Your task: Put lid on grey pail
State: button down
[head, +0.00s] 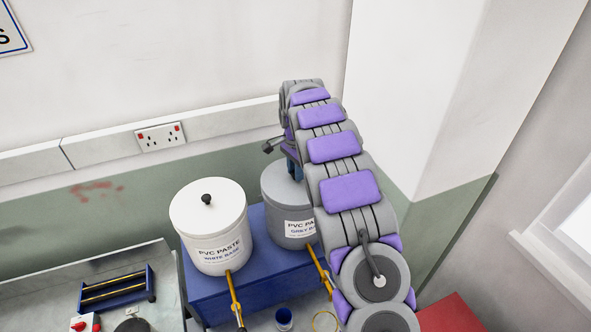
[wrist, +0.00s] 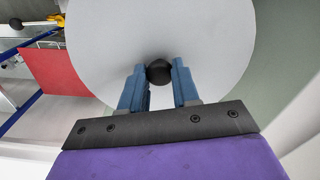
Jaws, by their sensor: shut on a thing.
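The grey pail (head: 285,213), labelled PVC PASTE GREY BASE, stands on a blue stand, partly hidden behind my arm. A round grey lid (wrist: 205,45) with a black knob (wrist: 158,72) fills the top of the wrist view. My gripper (wrist: 155,84) has its blue fingers shut on the knob; it also shows in the head view (head: 292,172), right over the pail's top. The lid appears level at the pail's mouth. My arm hides much of the rim, so I cannot tell whether the lid is seated or slightly above.
A white pail (head: 222,245) with a black-knobbed white lid stands close left of the grey pail on the blue stand (head: 258,283). Brass-coloured pipes (head: 235,298) run in front. A wall (head: 130,70) rises behind; a red box (head: 452,314) is at lower right.

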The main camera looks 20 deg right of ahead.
jog(key=shift+c, duration=1.3)
grip_release()
jog(key=shift+r+p, duration=1.15)
jog(key=shift+r, duration=2.4)
grip_shut()
jog(key=shift+f, duration=0.25)
